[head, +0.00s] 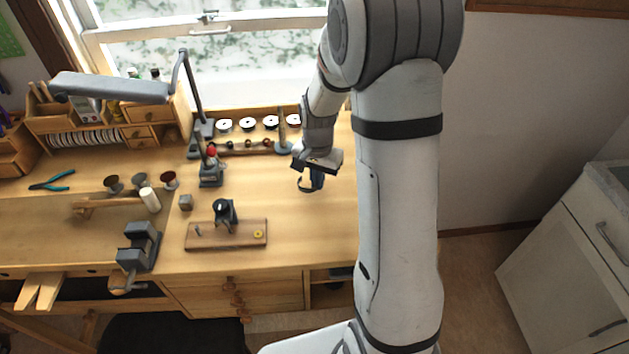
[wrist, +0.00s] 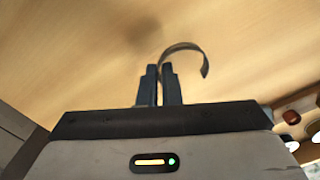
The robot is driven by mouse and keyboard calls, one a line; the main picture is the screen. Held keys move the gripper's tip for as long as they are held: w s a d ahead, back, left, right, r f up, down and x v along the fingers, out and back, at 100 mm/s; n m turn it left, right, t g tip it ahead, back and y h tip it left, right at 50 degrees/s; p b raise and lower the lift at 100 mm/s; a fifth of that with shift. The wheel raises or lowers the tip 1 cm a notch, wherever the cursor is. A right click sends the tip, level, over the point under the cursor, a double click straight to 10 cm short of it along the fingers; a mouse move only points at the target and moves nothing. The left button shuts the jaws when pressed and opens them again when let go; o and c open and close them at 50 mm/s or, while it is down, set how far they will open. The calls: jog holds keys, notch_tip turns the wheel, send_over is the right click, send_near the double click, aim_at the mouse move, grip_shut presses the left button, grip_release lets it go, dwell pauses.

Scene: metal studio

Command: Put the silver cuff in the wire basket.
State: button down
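The silver cuff (wrist: 187,47) is a thin curved open band, dark in this light. In the wrist view one end sits between my gripper's (wrist: 160,88) two dark fingers, and the rest curls up and to the right. My gripper is shut on it. In the head view my gripper (head: 314,180) hangs above the right part of the wooden bench, and the cuff (head: 301,184) shows as a small curve beside the fingers. I cannot make out a wire basket in either view.
On the bench (head: 305,237) stand a wooden board (head: 253,242) with a small dark stand, a grey vise (head: 138,247), a lamp (head: 110,87), and a row of spools (head: 247,125) at the back. Bare wood surrounds the area below my gripper. A white cabinet (head: 565,250) is at right.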

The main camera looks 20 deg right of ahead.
jog(key=shift+w+f, duration=0.1)
jog(key=shift+f, duration=0.7)
jog(key=shift+f, duration=0.2)
jog(key=c, duration=1.6)
grip_release()
jog(key=shift+r, duration=0.1)
